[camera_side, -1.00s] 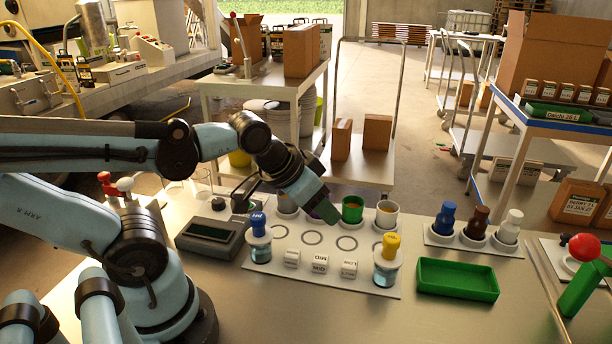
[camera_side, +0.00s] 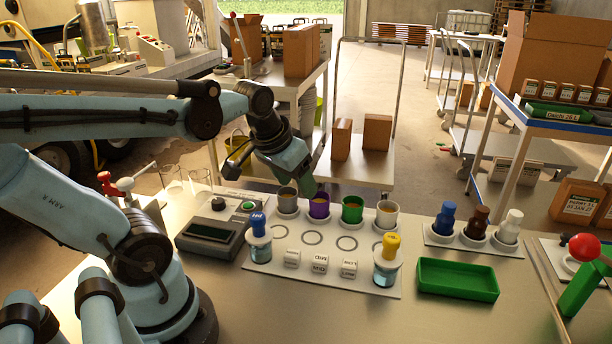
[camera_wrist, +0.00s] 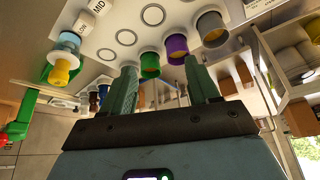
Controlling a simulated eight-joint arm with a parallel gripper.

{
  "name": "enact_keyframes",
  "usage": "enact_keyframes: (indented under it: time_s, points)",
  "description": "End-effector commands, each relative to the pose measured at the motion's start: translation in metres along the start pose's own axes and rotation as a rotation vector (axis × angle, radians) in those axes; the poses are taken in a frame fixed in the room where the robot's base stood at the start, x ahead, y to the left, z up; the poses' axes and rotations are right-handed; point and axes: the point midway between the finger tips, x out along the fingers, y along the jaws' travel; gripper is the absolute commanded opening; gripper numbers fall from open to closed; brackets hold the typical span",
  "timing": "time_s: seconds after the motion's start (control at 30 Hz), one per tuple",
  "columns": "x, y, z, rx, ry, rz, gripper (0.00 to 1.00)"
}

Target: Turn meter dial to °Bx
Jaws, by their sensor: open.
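The meter (camera_side: 212,236) is a grey box with a dark display at the left of the bench in the side view. A dark knob (camera_side: 217,204), seemingly its dial, and a green button (camera_side: 248,206) are at its back. The dial's marks are too small to read. My gripper (camera_wrist: 163,85) is open and empty, its two green fingers apart in the wrist view. In the side view it is behind and above the row of cups, to the right of the meter. The meter does not show in the wrist view.
A white board (camera_side: 262,262) holds grey, purple (camera_side: 319,206) and green (camera_side: 352,209) cups, labelled blocks and blue- and yellow-topped bottles. Glassware (camera_side: 171,178) stands behind the meter. A green tray (camera_side: 458,280) lies to the right. Bare bench lies in front.

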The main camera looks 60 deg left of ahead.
Motion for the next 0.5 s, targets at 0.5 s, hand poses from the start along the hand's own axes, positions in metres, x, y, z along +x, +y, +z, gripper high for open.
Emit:
enact_keyframes:
  time_s: [0.5]
  points:
    - [-0.024, -0.191, 0.031, -0.622, -0.410, -0.192, 0.60]
